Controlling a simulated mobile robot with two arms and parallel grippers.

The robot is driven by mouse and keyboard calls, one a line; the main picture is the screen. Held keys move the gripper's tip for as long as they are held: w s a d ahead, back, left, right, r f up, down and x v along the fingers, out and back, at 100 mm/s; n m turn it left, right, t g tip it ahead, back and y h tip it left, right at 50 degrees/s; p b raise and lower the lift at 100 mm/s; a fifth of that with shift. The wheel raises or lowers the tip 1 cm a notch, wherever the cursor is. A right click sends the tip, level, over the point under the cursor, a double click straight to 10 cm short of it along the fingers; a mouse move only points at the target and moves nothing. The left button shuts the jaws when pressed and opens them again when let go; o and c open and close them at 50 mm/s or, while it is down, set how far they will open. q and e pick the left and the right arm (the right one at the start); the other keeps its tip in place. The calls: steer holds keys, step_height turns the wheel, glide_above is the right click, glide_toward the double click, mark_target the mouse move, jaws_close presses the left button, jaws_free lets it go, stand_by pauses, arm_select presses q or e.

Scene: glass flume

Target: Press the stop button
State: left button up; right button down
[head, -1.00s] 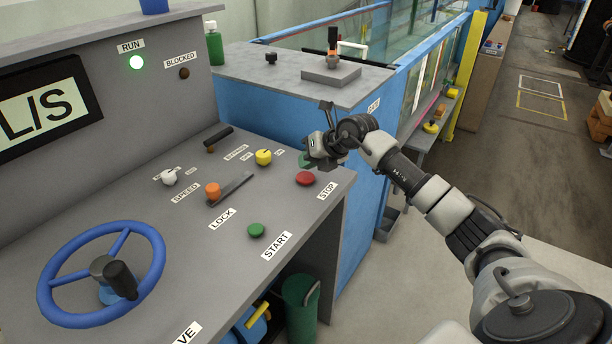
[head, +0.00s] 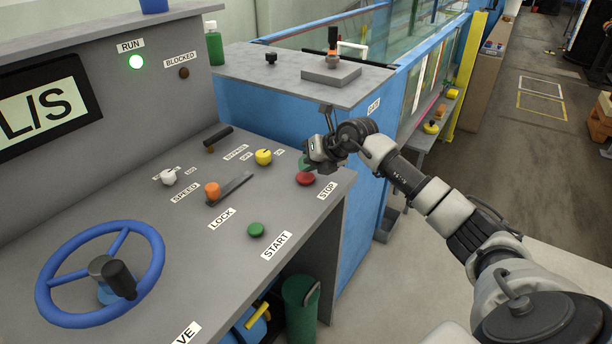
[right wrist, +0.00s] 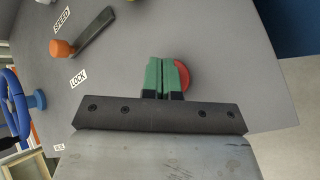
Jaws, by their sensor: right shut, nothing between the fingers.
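The red stop button (head: 306,179) sits on the sloped grey console, beside the STOP label (head: 328,190). My right gripper (head: 304,163) hangs over it, with its green fingertips just behind and above the button in the head view. In the right wrist view the shut, empty green fingers (right wrist: 166,76) overlap the left part of the stop button (right wrist: 184,79). I cannot tell whether they touch it. My left gripper is not in view.
A green START button (head: 255,230), an orange lever knob (head: 212,189) and a yellow knob (head: 263,157) are nearby on the console (head: 150,215). A blue handwheel (head: 60,313) is at left.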

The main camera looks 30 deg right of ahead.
mark_target(307, 175)
steer(key=shift+f, duration=0.55)
steer(key=shift+r, duration=0.15)
steer(key=shift+r+p, duration=0.55)
steer(key=shift+r, duration=0.35)
step_height(307, 175, up, 6)
steer(key=p, duration=0.4)
steer(key=shift+p, duration=0.35)
steer(key=shift+a, duration=0.1)
